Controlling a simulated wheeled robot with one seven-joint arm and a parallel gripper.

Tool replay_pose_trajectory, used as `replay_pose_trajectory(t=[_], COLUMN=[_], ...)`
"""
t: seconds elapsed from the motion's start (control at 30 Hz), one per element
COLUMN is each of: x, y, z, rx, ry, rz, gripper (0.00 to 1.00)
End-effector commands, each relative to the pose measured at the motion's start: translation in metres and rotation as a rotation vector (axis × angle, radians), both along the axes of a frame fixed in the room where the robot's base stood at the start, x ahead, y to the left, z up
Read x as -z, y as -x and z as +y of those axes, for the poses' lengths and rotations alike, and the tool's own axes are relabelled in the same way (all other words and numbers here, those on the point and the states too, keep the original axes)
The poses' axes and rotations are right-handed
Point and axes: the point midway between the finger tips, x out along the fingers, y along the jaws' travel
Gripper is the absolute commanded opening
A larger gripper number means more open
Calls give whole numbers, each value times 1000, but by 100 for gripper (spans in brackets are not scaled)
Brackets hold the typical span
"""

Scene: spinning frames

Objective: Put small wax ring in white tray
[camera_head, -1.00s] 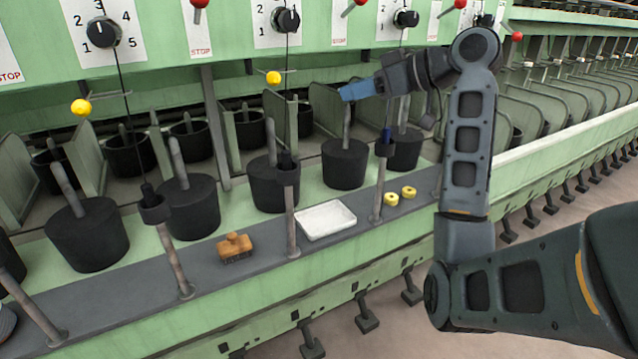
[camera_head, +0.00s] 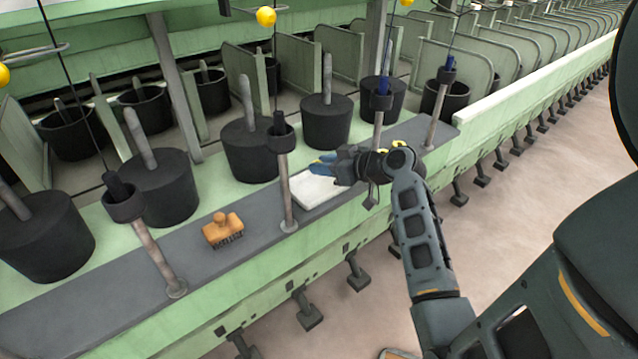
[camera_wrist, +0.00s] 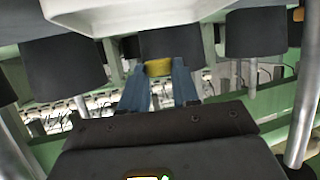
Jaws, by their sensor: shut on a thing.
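The small yellow wax ring (camera_wrist: 158,67) is pinched between the blue fingertips of my gripper (camera_wrist: 159,75) in the wrist view. In the head view, my gripper (camera_head: 320,165) is over the back part of the white tray (camera_head: 308,193), and the ring cannot be made out there. The tray is a shallow rectangle on the dark grey shelf, and my gripper and wrist cover its back right part. The tray (camera_wrist: 120,14) also shows at the top of the wrist view, apart from the ring. I cannot tell the height of the ring above the tray.
A wooden brush (camera_head: 222,229) lies on the shelf (camera_head: 195,262) left of the tray. A metal post (camera_head: 285,185) stands close to the tray's left side. Black weights (camera_head: 326,122) line the back. A patch of yellow shows by my wrist; I cannot tell what it is.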

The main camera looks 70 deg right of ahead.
Motion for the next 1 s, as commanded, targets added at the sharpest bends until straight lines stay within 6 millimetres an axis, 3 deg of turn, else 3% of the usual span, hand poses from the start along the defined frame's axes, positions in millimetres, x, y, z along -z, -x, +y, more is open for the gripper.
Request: replay_pose_trajectory(t=[0.5,1.0], x=[55,64], y=[0,-1], z=[0,1], rx=[0,-2], ry=[-2,-1], rz=[-1,1], gripper=[2,2])
